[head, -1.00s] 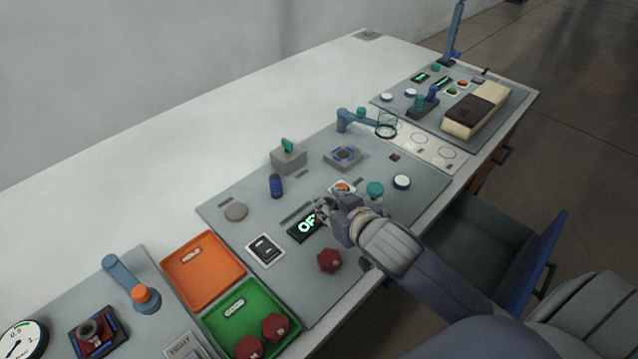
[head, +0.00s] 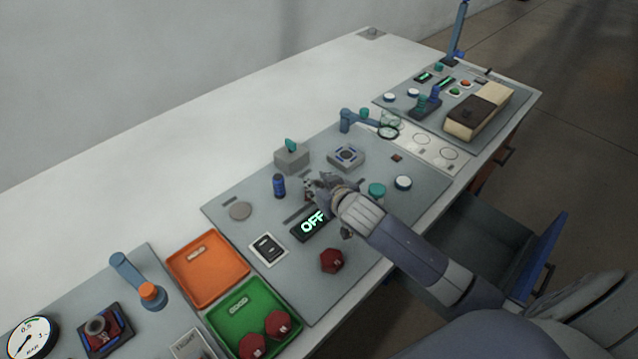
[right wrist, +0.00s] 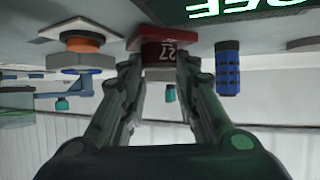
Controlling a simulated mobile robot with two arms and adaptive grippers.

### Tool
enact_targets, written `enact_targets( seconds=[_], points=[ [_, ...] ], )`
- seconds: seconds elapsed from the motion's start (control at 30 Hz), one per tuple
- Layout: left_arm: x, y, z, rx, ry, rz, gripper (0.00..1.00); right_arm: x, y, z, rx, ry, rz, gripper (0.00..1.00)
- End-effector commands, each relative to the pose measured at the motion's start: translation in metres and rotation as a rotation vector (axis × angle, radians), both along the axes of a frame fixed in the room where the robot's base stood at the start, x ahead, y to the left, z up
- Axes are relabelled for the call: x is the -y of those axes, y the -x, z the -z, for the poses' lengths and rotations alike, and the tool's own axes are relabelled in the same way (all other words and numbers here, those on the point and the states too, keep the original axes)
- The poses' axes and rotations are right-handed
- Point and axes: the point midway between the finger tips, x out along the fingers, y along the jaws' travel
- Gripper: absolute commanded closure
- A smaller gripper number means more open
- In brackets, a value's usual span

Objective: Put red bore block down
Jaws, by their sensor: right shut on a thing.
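My right gripper (head: 318,186) is over the middle grey panel, just behind the lit OFF display (head: 313,222). In the right wrist view, its fingers (right wrist: 161,72) are shut on a dark red block (right wrist: 162,45) marked 27, close to the panel surface; I cannot tell whether it touches. In the head view the gripper mostly hides this block. Another red block (head: 332,260) sits on the panel's front part. Two red blocks (head: 277,323) lie in the green tray (head: 226,318). My left gripper is not in view.
A blue knurled cylinder (head: 279,186) stands left of the gripper. A grey switch box (head: 291,158) and a square fixture (head: 346,157) stand behind it. A teal knob (head: 377,190) is to its right. The orange tray (head: 207,268) is empty of blocks.

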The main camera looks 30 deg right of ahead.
Motion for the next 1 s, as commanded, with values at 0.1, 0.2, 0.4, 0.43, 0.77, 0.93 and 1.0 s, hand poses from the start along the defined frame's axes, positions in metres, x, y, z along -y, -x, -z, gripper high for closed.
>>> enact_targets(
  seconds=[0.1, 0.2, 0.4, 0.43, 0.77, 0.93, 1.0],
  points=[
    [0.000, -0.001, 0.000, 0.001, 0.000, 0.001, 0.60, 0.000, -0.001, -0.002, 0.003, 0.000, 0.000, 1.00],
    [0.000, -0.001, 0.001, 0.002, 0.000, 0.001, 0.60, 0.000, 0.000, 0.000, 0.003, -0.001, 0.000, 1.00],
    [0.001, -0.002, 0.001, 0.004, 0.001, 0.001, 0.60, 0.000, 0.000, 0.002, 0.000, 0.000, 0.000, 0.51],
    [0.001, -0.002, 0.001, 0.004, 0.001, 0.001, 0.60, 0.000, 0.000, 0.002, 0.000, 0.000, 0.000, 0.51],
    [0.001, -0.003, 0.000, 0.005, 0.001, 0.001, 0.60, 0.000, 0.001, -0.001, 0.000, 0.000, 0.000, 0.51],
    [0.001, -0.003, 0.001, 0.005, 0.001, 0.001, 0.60, -0.001, 0.018, -0.009, 0.000, 0.000, -0.001, 0.51],
    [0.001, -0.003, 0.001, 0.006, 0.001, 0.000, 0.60, -0.001, 0.028, -0.015, 0.000, 0.000, -0.001, 0.51]
  ],
)
